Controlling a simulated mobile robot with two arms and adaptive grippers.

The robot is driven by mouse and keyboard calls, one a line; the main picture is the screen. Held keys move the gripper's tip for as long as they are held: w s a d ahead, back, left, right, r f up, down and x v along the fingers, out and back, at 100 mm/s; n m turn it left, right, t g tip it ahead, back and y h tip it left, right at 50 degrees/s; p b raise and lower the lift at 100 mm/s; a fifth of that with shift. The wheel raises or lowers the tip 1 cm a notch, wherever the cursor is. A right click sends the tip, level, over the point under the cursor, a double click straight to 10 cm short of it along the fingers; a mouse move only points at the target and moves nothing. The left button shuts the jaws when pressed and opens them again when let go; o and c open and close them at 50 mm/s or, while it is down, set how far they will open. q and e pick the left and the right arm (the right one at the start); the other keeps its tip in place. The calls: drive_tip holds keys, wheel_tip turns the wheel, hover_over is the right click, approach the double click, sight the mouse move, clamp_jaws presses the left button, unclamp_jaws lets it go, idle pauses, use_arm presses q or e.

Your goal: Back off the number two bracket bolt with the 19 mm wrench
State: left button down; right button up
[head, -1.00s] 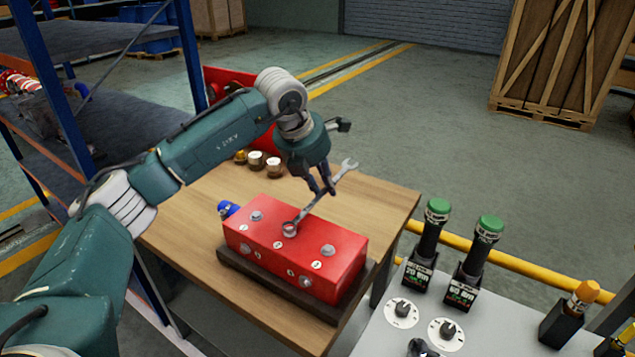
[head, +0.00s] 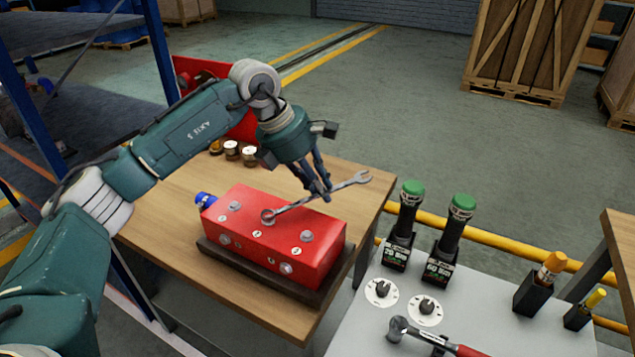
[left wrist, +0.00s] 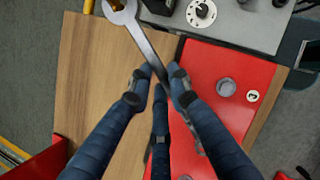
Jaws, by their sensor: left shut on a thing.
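The steel wrench (head: 312,201) lies across the top of the red block (head: 240,247). Its ring end appears to sit on the middle top bolt (head: 268,216), and its open end points right, past the block's far edge. I cannot read the number tag (head: 257,234) near that bolt. My left gripper (head: 324,194) is shut on the wrench's shaft, nearer the open end. In the left wrist view the fingers (left wrist: 160,82) close on the wrench (left wrist: 150,52); its ring end is hidden behind a finger. My right gripper is not in view.
Other top bolts (head: 306,236) and (head: 235,205) stand beside the wrench. The block rests on a wooden table (head: 160,230). Brass and white fittings (head: 232,149) stand behind it. A grey bench (head: 365,325) at right holds green-capped tools (head: 408,215) and a red-handled tool (head: 440,342).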

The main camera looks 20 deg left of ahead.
use_arm(q)
drive_tip(key=shift+f, duration=0.3)
drive_tip(key=shift+f+b, duration=0.3)
drive_tip(key=shift+b, duration=0.15)
drive_tip(key=w+a+n+t+y+b, duration=0.1)
drive_tip(key=w+a+n+y, duration=0.2)
drive_tip(key=a+n, duration=0.5)
drive_tip(key=shift+w+a+f+n+t, duration=0.2)
drive_tip(key=shift+w+n+t, duration=0.15)
drive_tip(key=shift+n, duration=0.35)
